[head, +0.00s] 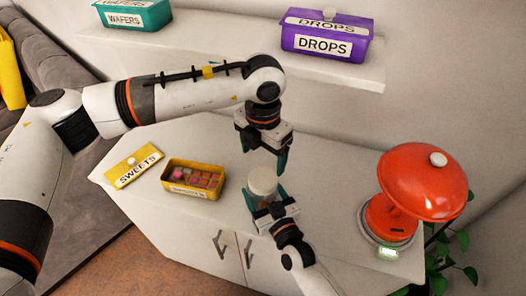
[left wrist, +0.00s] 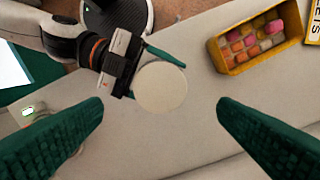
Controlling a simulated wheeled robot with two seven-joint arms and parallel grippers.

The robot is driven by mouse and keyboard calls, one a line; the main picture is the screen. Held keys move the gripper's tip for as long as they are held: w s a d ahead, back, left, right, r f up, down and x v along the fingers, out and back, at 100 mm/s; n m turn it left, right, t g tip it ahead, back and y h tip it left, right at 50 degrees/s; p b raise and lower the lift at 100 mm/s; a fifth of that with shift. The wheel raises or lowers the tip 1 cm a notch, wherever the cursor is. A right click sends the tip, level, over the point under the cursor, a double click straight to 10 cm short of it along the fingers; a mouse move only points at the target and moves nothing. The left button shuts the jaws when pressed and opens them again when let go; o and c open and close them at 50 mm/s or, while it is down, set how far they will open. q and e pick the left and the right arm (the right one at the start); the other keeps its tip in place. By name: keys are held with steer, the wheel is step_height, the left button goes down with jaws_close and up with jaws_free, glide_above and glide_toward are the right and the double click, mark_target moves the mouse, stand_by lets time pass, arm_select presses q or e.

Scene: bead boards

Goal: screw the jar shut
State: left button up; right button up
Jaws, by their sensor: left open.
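The jar (head: 262,201) stands upright on the white cabinet top, with a round cream lid (head: 263,180) on its mouth. The lid shows from above in the left wrist view (left wrist: 160,87); whether it is seated or threaded I cannot tell. My right gripper (head: 265,196), coming in from the front, has its green fingers on both sides of the jar body and looks closed on it. My left gripper (head: 264,165) points down just above the lid. Its fingers are wide apart and empty, and in the left wrist view (left wrist: 160,108) the lid appears between and beyond them.
A yellow open box of sweets (head: 195,193) and its yellow lid (head: 138,166) lie left of the jar. A shelf behind bears a purple DROPS box (head: 325,42) and a teal WAFERS box (head: 133,15).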

mark_target(263, 178)
arm_select(q)
steer(key=shift+f, duration=0.1)
steer(key=shift+f, duration=3.95)
steer(key=shift+c, duration=0.3)
steer(key=c, duration=0.9)
steer(key=m, duration=0.4)
steer(key=shift+m, duration=0.3)
steer(key=shift+c, duration=0.2)
steer(key=m, duration=0.3)
steer(key=shift+m, duration=0.3)
steer(key=o, duration=1.2)
steer(key=shift+c, duration=0.2)
step_height(263, 178, up, 12)
